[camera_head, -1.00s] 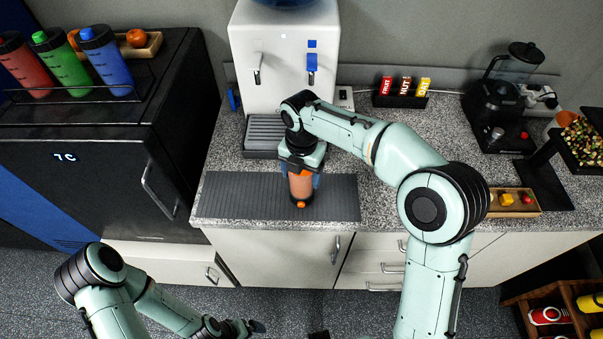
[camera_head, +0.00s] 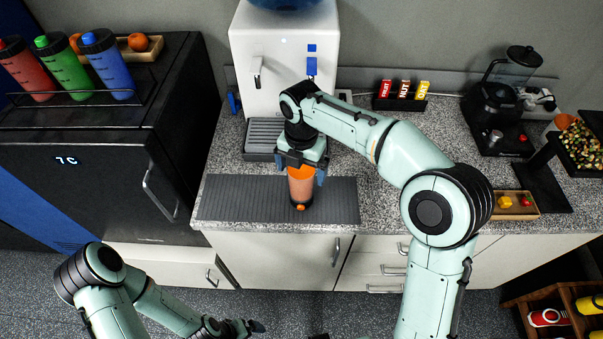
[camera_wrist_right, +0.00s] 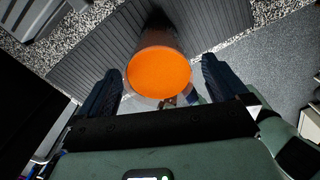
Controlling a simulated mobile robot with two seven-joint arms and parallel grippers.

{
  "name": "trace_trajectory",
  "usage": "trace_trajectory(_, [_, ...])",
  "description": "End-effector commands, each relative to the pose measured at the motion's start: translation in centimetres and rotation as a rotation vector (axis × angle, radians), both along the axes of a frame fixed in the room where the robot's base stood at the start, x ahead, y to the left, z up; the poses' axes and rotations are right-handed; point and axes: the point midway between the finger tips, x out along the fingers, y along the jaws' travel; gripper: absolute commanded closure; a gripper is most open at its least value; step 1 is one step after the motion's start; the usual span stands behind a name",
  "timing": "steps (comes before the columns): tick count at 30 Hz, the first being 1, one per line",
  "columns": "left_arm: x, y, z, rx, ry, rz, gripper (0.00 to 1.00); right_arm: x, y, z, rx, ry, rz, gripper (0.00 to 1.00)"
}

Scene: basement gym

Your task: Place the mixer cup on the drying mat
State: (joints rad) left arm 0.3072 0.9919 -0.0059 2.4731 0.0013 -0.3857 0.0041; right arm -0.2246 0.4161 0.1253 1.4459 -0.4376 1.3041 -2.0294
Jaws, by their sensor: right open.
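My right gripper (camera_head: 302,178) is open above and around the cup's upper part, a finger on each side. In the right wrist view the cup's orange top (camera_wrist_right: 159,73) lies just beyond the open fingers (camera_wrist_right: 160,85), with gaps on both sides. The mat (camera_wrist_right: 95,60) shows behind it. My left gripper (camera_head: 245,328) is low at the bottom left, away from the counter; its fingers are too unclear to judge.
A white water dispenser (camera_head: 283,75) with a drip tray (camera_head: 264,134) stands behind the mat. Right of it are a bar rack (camera_head: 401,100), a black coffee grinder (camera_head: 495,110) and a small wooden tray (camera_head: 520,212). A black fridge (camera_head: 75,185) stands left. The mat's left part is clear.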

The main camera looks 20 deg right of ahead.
Motion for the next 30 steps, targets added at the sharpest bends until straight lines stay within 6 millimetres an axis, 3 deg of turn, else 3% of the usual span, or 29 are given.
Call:
trace_trajectory(1, [0.5, 0.0, 0.6, 0.0, -0.006, 0.0, 0.0, 0.2, 0.1, 1.6, 0.001, -0.006, 0.0, 0.0])
trace_trajectory(6, [1.4, 0.0, 1.7, 0.0, -0.017, 0.0, 0.0, 0.2, 0.1, 5.4, 0.001, -0.006, 0.0, 0.0])
trace_trajectory(12, [2.2, 0.0, 2.5, 0.0, -0.026, 0.0, 0.0, 0.1, 0.0, 8.1, 0.0, -0.003, 0.0, 0.0])
trace_trajectory(30, [2.3, 0.0, 2.6, 0.0, -0.027, 0.0, 0.0, 0.0, 0.0, 8.7, 0.0, 0.0, 0.0, 0.0])
